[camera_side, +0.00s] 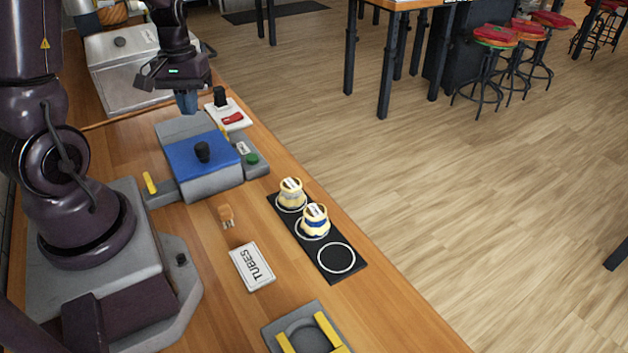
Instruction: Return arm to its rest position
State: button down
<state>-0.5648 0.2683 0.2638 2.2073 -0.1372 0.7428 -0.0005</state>
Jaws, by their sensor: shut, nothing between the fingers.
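My gripper (187,102) is at the top of the side view, pointing down above the far part of the wooden table (215,285). Its fingers are shut with nothing visible held. It is behind the grey device with a blue top (205,157), near a white plate with a red switch (230,117). Whether the fingertips touch anything below cannot be told.
A black strip with ringed spots (337,258) holds two cream containers (291,193) (315,220); its nearest ring is empty. A metal box (122,68) stands at far left.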

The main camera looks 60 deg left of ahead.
jog(key=d+r+m+t, duration=0.3)
jog(key=d+r+m, duration=0.2)
jog(key=d+r, duration=0.3)
jog(key=s+d+r+m+t, duration=0.1)
jog(key=d+r+m+t, duration=0.2)
jog(key=d, duration=1)
notch_tip(320, 180, up, 6)
jog(key=m, duration=0.2)
jog(key=shift+s+d+f+m+y, duration=0.2)
jog(key=shift+s+m+y, duration=0.1)
jog(key=shift+y, duration=0.1)
